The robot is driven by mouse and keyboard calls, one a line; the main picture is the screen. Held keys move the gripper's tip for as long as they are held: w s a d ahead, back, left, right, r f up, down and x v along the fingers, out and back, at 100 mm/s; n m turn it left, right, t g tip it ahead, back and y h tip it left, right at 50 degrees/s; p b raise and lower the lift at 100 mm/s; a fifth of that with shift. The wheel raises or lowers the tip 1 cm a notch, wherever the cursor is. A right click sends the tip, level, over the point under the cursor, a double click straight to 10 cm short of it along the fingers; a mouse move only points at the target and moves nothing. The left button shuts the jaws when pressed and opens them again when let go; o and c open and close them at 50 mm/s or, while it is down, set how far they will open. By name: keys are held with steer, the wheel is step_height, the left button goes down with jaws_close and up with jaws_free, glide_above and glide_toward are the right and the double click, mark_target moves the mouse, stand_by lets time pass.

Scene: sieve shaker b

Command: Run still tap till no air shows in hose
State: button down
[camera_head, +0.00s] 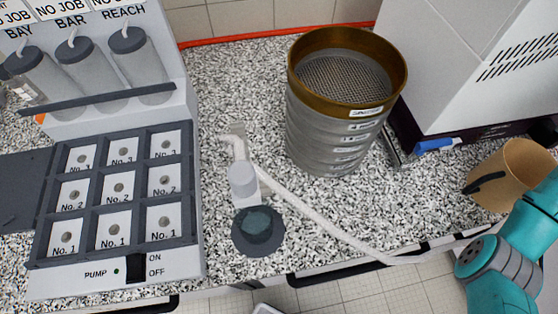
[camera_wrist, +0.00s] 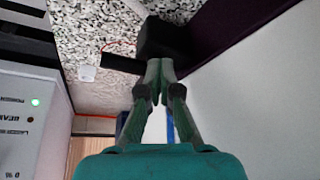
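A pale hose (camera_head: 330,225) runs across the speckled counter from an elbow fitting, over the front edge and toward my arm at the right. A small grey cylinder (camera_head: 243,180) stands beside it, with a dark round cup (camera_head: 258,232) in front. No air or water in the hose can be made out, and I cannot clearly identify the still tap. My gripper (camera_wrist: 158,75) shows only in the wrist view. Its two fingertips are together, with nothing visible between them. A black block (camera_wrist: 163,40) and a black bar lie just beyond; contact is unclear.
A stack of sieves (camera_head: 340,125) with a brass top stands at centre. A white machine (camera_head: 485,60), blue-handled tool (camera_head: 432,146) and brown container (camera_head: 510,175) are to the right. A rack with a pump switch (camera_head: 136,267) fills the left. A lit panel (camera_wrist: 30,120) shows in the wrist view.

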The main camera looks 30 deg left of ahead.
steer(key=r, duration=0.5)
steer(key=shift+s+a+r, duration=0.3)
steer(key=shift+a+r, duration=0.1)
steer(key=shift+s, duration=0.1)
